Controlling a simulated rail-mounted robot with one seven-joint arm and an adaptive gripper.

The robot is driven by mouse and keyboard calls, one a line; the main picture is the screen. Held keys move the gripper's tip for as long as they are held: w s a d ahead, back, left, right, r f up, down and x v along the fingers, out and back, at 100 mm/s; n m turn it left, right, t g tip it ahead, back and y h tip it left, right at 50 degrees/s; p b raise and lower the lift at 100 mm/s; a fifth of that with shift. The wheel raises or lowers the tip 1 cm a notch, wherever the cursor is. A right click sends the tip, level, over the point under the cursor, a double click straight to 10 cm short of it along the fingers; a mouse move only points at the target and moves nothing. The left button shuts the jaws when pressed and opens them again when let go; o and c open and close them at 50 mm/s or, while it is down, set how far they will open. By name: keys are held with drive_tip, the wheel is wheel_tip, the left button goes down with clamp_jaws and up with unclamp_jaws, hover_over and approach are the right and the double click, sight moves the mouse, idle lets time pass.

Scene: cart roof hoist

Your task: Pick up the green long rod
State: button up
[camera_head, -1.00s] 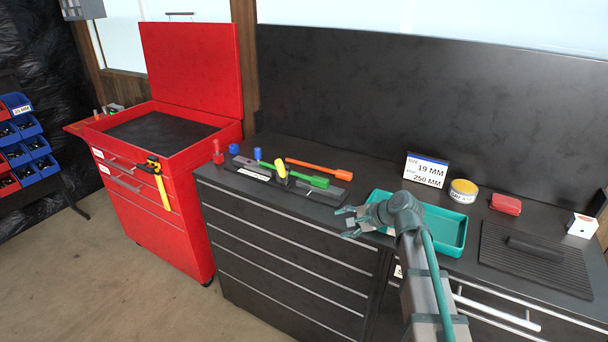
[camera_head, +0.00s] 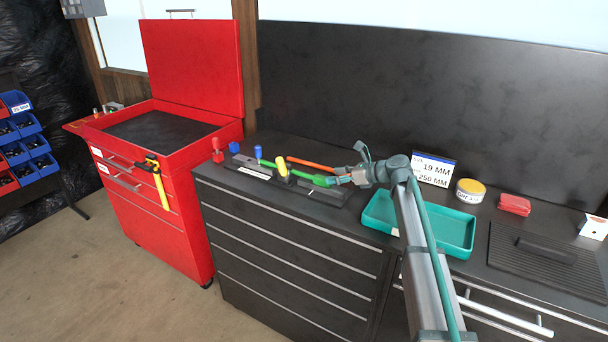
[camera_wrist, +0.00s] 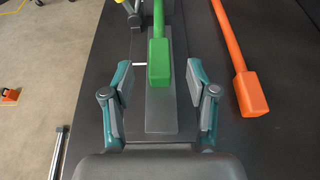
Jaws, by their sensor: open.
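The green long rod (camera_head: 292,174) lies along a dark holder on the black cabinet top, its thick block end towards my gripper. In the wrist view, the block end of the green rod (camera_wrist: 160,66) shows between and a little beyond the open fingers of my gripper (camera_wrist: 160,98). The fingers stand on either side with a gap to the rod. In the head view my gripper (camera_head: 338,179) is at the rod's right end and partly hides it. I cannot tell the height of the fingers above the holder.
An orange rod (camera_wrist: 242,75) lies to the right of the green one. A yellow-topped upright piece (camera_head: 282,165) stands beside the green rod. A teal tray (camera_head: 457,232), a sign (camera_head: 432,170) and a yellow-lidded tin (camera_head: 470,190) are to the right. A red cart (camera_head: 170,215) stands left.

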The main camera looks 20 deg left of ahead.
sight(320, 177)
drive_tip(key=p+x, duration=0.2)
drive_tip(key=x, duration=0.4)
drive_tip(key=shift+a+r, duration=0.15)
drive_tip(key=shift+w+a+f, duration=0.1)
drive_tip(key=shift+a+f, duration=0.2)
drive_tip(key=shift+a, duration=0.1)
clamp_jaws()
